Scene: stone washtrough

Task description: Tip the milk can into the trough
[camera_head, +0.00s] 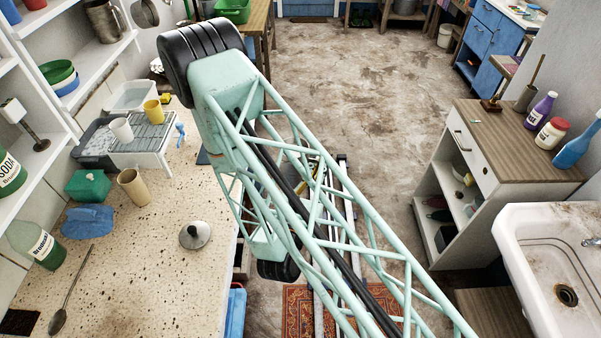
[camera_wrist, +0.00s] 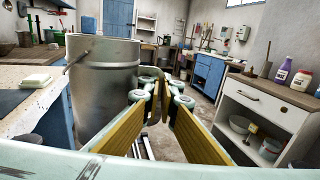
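The milk can (camera_wrist: 105,85) is a large grey metal can with a thin wire handle at its left side. It stands upright just left of my gripper (camera_wrist: 168,95) in the wrist view. The two yellow pads come close together at the tips, around what looks like a grey curved handle at the can's right side; the contact is partly hidden. The can's bottom is hidden behind my gripper. The can is not visible in the head view, where my arm covers that area. The trough (camera_head: 515,225) is a white worn basin with a drain, at the right of the head view.
A wooden-topped cabinet (camera_head: 500,130) with bottles stands behind the trough. The floor (camera_head: 370,100) at the back is clear.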

